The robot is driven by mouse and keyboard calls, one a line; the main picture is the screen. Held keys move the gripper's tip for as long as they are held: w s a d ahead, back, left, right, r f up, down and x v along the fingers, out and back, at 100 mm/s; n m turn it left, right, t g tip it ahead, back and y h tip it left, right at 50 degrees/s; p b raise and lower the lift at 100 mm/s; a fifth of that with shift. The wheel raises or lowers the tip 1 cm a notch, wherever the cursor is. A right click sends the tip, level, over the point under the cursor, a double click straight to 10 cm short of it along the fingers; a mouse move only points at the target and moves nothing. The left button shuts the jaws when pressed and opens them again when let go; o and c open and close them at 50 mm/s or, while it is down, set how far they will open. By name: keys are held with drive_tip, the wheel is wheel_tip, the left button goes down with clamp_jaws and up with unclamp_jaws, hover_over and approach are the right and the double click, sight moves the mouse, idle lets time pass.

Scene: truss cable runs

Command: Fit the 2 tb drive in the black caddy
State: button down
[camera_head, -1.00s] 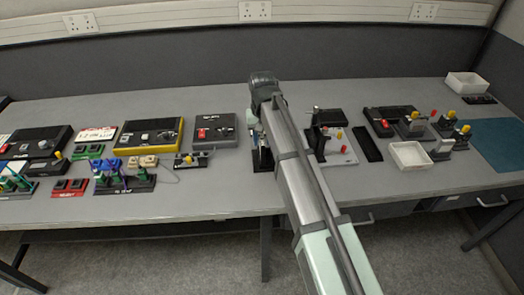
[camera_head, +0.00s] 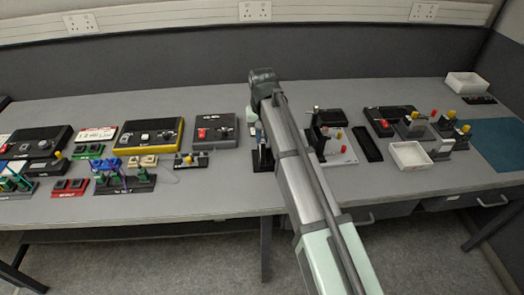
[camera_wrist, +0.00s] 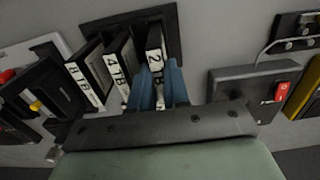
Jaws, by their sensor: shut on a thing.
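The 2 TB drive (camera_wrist: 154,42), dark with a white label, stands at the right end of a row of drives in the wrist view. My gripper (camera_wrist: 162,80) is shut on it, with a blue finger on each side. The drive's far end is at the black rack (camera_wrist: 174,25), and how deep it sits is hidden. The 4TB drive (camera_wrist: 117,62) and 8TB drive (camera_wrist: 84,80) stand to its left. A black frame (camera_wrist: 52,88) at the left may be the black caddy; I cannot tell. In the head view my arm largely hides the gripper and drives.
A grey box with a red switch (camera_wrist: 281,91) stands close to the right of my gripper in the wrist view. In the head view, a white base plate (camera_head: 343,157) and a white tray (camera_head: 408,156) lie right of my arm. Boxes and small fixtures fill the left.

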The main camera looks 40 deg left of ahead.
drive_tip(key=shift+r, duration=4)
drive_tip(key=shift+w, duration=0.1)
